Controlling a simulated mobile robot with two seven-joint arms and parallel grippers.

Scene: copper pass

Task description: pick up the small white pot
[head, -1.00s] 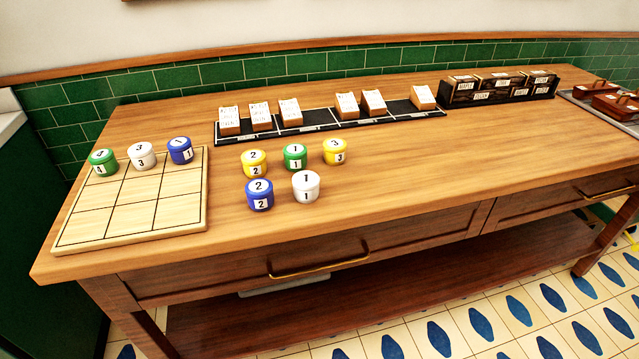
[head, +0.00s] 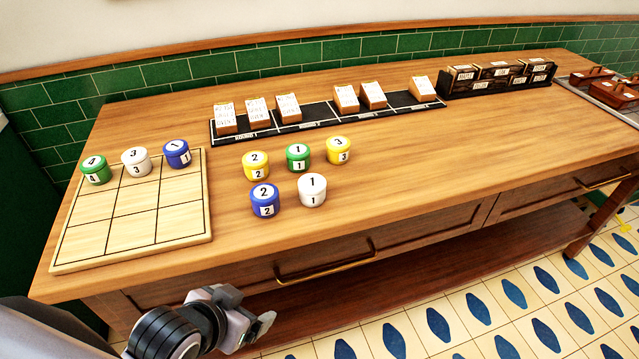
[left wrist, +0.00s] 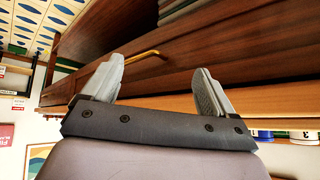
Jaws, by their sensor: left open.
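A small white pot marked 1 (head: 312,190) stands upright on the wooden table, right of the blue pot marked 2. Another white pot, marked 3 (head: 136,161), stands in the back row of the gridded board (head: 180,229), between a green and a blue pot. My left gripper (head: 258,325) is below and in front of the table's front edge, well apart from both white pots. In the left wrist view its two fingers (left wrist: 160,82) are spread with nothing between them. A white pot and a blue one show partly at that view's right edge. My right gripper is not in view.
Yellow (head: 256,166), green (head: 298,158) and blue (head: 265,201) pots stand close around the white pot marked 1. A black card rack (head: 315,124) lies behind them. The drawer handle (head: 325,262) juts out near my left gripper.

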